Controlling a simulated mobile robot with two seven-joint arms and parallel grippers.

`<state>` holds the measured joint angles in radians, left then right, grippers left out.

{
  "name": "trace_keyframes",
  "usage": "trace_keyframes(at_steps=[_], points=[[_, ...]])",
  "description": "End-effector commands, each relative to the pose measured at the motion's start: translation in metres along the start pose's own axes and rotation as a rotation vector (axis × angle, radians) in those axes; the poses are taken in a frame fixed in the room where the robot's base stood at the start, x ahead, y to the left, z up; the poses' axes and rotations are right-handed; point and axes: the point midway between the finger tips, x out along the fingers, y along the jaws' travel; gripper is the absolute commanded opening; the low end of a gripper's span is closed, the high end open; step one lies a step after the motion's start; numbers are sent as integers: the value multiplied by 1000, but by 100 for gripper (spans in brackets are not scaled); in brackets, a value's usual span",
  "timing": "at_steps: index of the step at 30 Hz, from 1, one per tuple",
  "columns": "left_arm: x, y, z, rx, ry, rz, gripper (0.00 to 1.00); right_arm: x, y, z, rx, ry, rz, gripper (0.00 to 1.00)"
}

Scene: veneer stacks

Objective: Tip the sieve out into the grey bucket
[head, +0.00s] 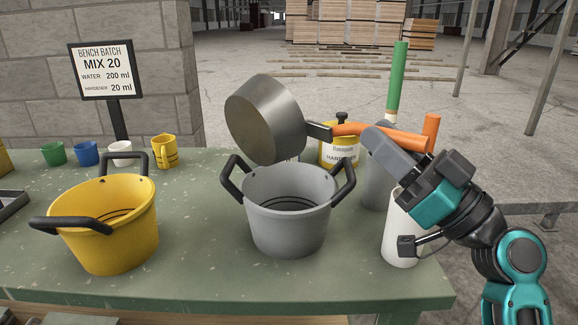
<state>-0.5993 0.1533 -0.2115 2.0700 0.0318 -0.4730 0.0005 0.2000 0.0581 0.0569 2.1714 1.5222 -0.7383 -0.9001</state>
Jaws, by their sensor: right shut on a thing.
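The sieve (262,125) is a round grey metal pan with an orange handle (352,130). It is held in the air, steeply tilted, over the back left of the grey bucket (289,225). The inside of the sieve is not visible, and no falling material shows. The grey bucket stands upright on the green bench with its two dark handles raised; some of its inside shows, with dark rings on the wall. My right gripper (392,143) is shut on the sieve's orange handle, to the right of and above the bucket. My left gripper is not in view.
A yellow bucket (104,230) stands at left on the bench (200,262). A yellow tin (338,153), a grey container (377,190) and a white container (400,240) stand at right, near my right arm. Small cups and a sign (107,70) are at back left.

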Motion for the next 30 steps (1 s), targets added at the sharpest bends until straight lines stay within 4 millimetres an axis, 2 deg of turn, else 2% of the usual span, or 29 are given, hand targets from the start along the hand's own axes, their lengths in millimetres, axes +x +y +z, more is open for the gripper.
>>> trace_keyframes(at_steps=[30], points=[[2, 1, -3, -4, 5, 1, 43, -2, 13, 2, 122, 15, 58, 0]])
